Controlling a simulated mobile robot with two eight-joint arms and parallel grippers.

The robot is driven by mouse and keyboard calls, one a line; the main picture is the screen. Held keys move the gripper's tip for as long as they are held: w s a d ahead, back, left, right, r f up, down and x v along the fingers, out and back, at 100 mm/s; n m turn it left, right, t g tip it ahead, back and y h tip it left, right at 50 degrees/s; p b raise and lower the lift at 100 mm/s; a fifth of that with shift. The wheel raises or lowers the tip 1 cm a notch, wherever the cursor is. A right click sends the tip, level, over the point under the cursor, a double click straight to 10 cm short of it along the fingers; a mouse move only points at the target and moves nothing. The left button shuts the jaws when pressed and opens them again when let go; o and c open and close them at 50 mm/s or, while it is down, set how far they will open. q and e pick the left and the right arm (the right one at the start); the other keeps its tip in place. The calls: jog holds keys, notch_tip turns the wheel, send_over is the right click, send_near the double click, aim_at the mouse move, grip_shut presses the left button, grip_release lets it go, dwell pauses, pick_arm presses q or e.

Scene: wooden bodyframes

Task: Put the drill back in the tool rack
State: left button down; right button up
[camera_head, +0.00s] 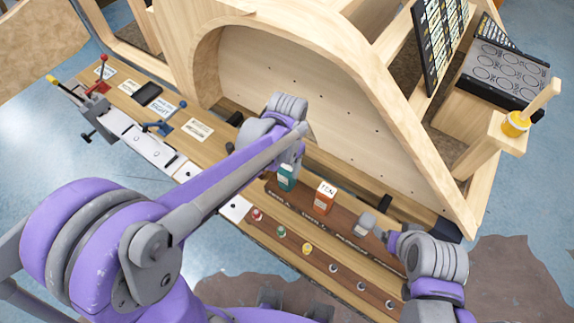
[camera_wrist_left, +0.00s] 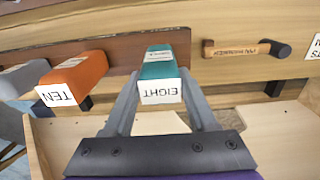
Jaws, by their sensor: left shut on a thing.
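No whole drill shape can be made out; these blocks may be the tops of drills. My right arm's end is close to the grey block, but its fingers are not clear.
A curved wooden frame (camera_head: 330,110) rises behind the rack. Several small coloured knobs lie along the front board (camera_head: 320,262). Red and blue levers (camera_head: 172,126) and label cards are at left. A yellow-collared wooden handle (camera_head: 516,124) stands at right.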

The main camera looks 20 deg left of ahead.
pick_arm(q)
jog(key=shift+f, duration=0.35)
jog(key=shift+c, duration=1)
grip_release()
jog(key=shift+r, duration=0.25)
notch_tip(320, 180, up, 12)
jog(key=p, duration=0.1)
jog(key=s+a+f+n+t, duration=0.2)
jog(key=s+a+f+t, duration=0.1)
jog(key=s, duration=0.3)
jog(key=s+a+f+n+t, duration=0.2)
jog(key=s+a+f, duration=0.1)
jog(key=s, duration=0.3)
jog(key=shift+s+a+f+t, duration=0.2)
jog(key=shift+s+a+t, duration=0.1)
jog(key=shift+s+t, duration=0.1)
